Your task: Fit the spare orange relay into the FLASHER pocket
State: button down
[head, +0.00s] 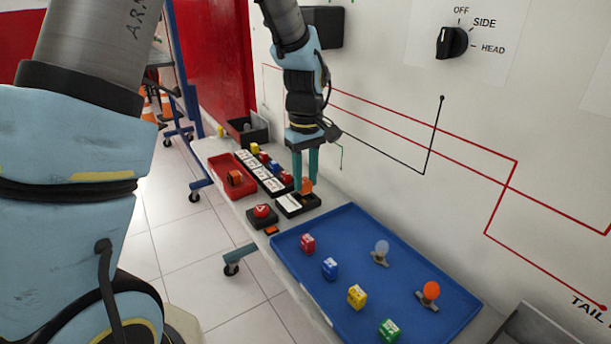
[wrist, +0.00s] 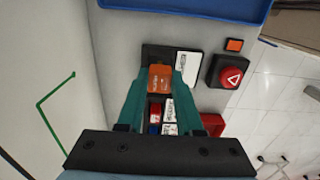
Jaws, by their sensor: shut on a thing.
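My gripper (head: 306,180) points down with its teal fingers shut on an orange relay (head: 307,187). In the wrist view the relay (wrist: 159,78) shows between the fingertips (wrist: 164,77). The relay is at the black flasher block (head: 284,209), which has a white label plate (head: 293,202); the block (wrist: 155,51) also shows in the wrist view. The relay covers the pocket, so I cannot tell whether it is in it or just above. Another orange relay (head: 235,177) lies in the red tray (head: 221,165).
A black box with a red hazard button (head: 262,211) and a small orange piece (head: 271,230) are nearby. A row of labelled pockets with coloured relays (head: 268,175) lies behind. The blue tray (head: 352,216) holds coloured relays and bulbs. The wall panel is close on the right.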

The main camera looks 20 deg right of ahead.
jog(key=shift+f+b, duration=0.35)
jog(key=shift+f, duration=0.8)
dwell(0.8)
grip_release()
dwell(0.7)
jog(key=shift+r, duration=0.1)
jog(key=shift+r+p, duration=3.45)
jog(key=shift+r, duration=0.55)
jog(key=shift+f, duration=0.1)
